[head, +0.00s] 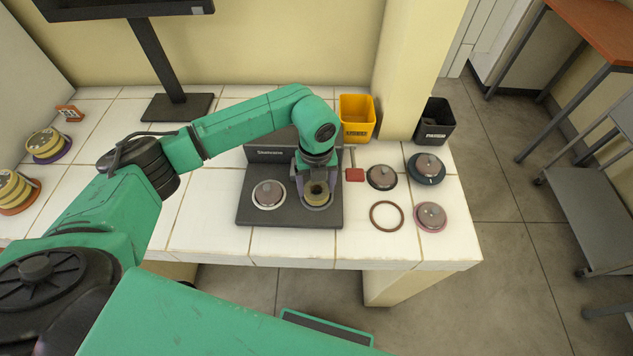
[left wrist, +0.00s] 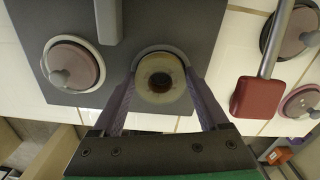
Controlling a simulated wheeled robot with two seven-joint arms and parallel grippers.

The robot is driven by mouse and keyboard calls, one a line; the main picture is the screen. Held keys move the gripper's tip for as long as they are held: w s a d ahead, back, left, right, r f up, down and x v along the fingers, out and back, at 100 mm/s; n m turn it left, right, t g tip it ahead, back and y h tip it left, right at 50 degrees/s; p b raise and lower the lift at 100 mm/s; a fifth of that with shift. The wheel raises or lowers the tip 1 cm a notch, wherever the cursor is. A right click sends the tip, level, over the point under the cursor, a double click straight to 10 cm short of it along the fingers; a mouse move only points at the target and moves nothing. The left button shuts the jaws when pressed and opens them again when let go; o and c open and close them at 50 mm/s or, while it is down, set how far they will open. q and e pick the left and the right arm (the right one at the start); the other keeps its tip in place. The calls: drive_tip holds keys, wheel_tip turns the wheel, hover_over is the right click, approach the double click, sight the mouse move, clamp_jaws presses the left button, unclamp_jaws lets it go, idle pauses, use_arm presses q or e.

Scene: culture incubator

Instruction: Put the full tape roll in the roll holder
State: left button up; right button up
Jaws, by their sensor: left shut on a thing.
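A beige tape roll (head: 316,193) with a dark core is held between the two fingers of my left gripper (head: 317,187). It is over the right-hand round seat of the dark grey roll holder (head: 292,215). In the left wrist view the roll (left wrist: 160,88) lies inside the pale rim of that seat, with a finger on each side. I cannot tell whether it rests on the seat or hangs just above it. The holder's left seat carries a reddish-brown knobbed disc (head: 268,193) with a pale ring around it. My right gripper is not in view.
Right of the holder are a red-headed tool (head: 355,175), several knobbed discs (head: 381,177) and a loose brown ring (head: 386,216). A yellow bin (head: 357,118) and a black bin (head: 435,122) stand behind. Yellowish rolls (head: 44,143) sit at far left.

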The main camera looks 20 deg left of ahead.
use_arm(q)
drive_tip(key=shift+f, duration=0.2)
drive_tip(key=shift+d, duration=0.1)
drive_tip(key=shift+s+f, duration=0.1)
drive_tip(key=o, duration=1.2)
drive_tip(key=shift+c, duration=0.2)
drive_tip(key=shift+o, duration=0.3)
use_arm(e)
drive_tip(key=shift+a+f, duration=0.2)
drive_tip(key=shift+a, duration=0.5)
